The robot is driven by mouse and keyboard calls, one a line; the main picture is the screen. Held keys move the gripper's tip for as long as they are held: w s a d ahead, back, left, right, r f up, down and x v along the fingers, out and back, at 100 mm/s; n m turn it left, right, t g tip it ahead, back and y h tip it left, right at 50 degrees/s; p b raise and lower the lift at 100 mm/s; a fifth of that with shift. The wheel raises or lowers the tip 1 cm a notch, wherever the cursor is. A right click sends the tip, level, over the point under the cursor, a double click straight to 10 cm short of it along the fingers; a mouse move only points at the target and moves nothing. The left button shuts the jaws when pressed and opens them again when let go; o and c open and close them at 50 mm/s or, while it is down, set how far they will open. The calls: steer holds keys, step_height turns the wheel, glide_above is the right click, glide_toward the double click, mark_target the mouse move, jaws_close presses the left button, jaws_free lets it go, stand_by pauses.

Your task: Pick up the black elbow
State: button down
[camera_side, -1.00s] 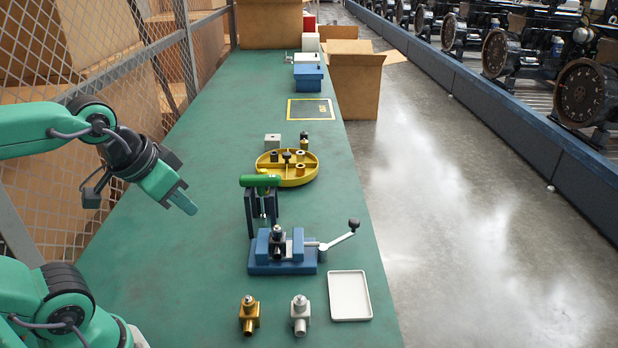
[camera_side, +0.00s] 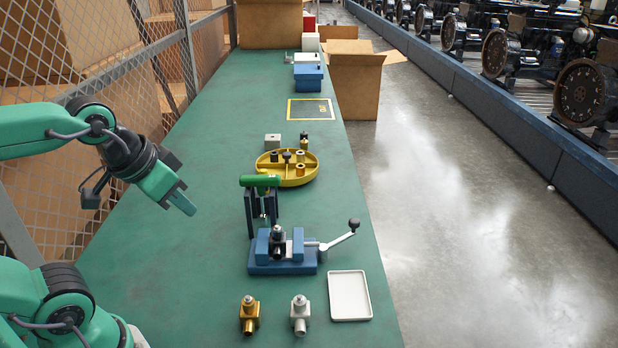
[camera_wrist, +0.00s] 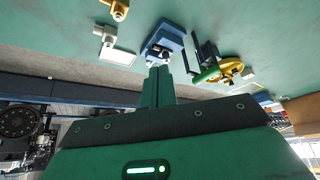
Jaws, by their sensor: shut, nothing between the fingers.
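The black elbow (camera_side: 278,240), a dark fitting with a silver top, stands upright in the blue vise (camera_side: 262,268) on the green bench. My gripper (camera_side: 188,207) is in the air to the left of the vise, well apart from it, with its fingers shut and empty. In the wrist view the fingertips (camera_wrist: 158,70) show just below the vise (camera_wrist: 165,42) in the picture. The elbow is too small there to make out clearly.
A green-handled press (camera_side: 260,183) stands right behind the vise, and the vise lever (camera_side: 340,238) sticks out right. Brass (camera_side: 249,314) and silver (camera_side: 300,314) elbows and a white tray (camera_side: 349,296) are in front. A yellow round tray (camera_side: 287,178) is farther back. The left bench is clear.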

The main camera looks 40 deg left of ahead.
steer(key=c, duration=2.1)
jaws_free()
steer(key=o, duration=1.8)
steer(key=m+g, duration=0.5)
steer(key=m, duration=0.4)
glide_above(277, 232)
steer(key=f, duration=1.2)
steer(key=shift+s+f, duration=0.1)
steer(key=shift+s, duration=0.15)
steer(key=shift+w+f+g, duration=0.2)
steer(key=shift+f+g, duration=0.1)
steer(key=shift+f, duration=4)
